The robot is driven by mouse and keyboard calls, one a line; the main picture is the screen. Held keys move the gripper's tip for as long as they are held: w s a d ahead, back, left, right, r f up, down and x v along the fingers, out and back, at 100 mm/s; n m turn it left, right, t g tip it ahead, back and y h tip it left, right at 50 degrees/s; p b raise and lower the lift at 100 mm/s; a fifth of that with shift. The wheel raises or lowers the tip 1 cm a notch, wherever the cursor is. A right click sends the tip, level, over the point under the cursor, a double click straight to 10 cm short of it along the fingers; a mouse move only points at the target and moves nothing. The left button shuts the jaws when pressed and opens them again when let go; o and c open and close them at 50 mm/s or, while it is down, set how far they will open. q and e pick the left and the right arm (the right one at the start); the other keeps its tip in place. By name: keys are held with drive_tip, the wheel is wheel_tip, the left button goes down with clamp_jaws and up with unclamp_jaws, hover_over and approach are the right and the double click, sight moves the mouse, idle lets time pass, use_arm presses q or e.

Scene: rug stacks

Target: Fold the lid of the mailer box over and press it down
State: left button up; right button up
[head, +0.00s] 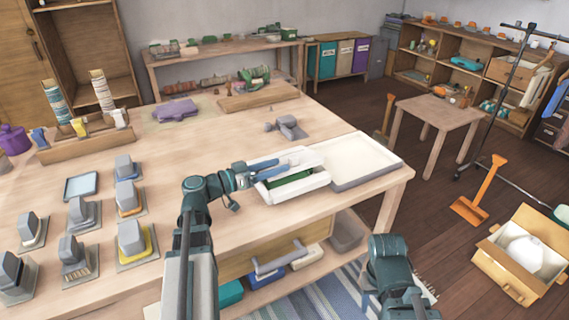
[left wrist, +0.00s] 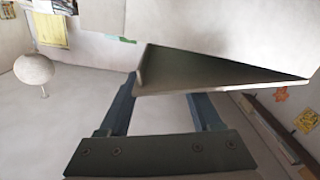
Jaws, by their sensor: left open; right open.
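The white mailer box (head: 307,186) lies near the front edge of the table, with a green interior showing through a gap. A white panel, apparently its lid (head: 300,156), is at its back side and is not flat over the opening. My left gripper (head: 272,170) is open over the box, its blue fingers beside the panel. In the left wrist view a pale panel with a dark underside (left wrist: 205,72) crosses in front of the open left fingers (left wrist: 165,100) and hides part of them. My right gripper (head: 372,290) is low at the bottom, off the table, partly hidden.
A shallow white tray (head: 388,168) lies right of the box, close to it. A grey tool (head: 290,127) lies behind. Several stamps on pads (head: 130,238) fill the table's left. An open carton (head: 487,262) stands on the floor at right.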

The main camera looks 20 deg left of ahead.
use_arm(q)
drive_tip(key=v, duration=1)
drive_tip(key=shift+s, duration=0.15)
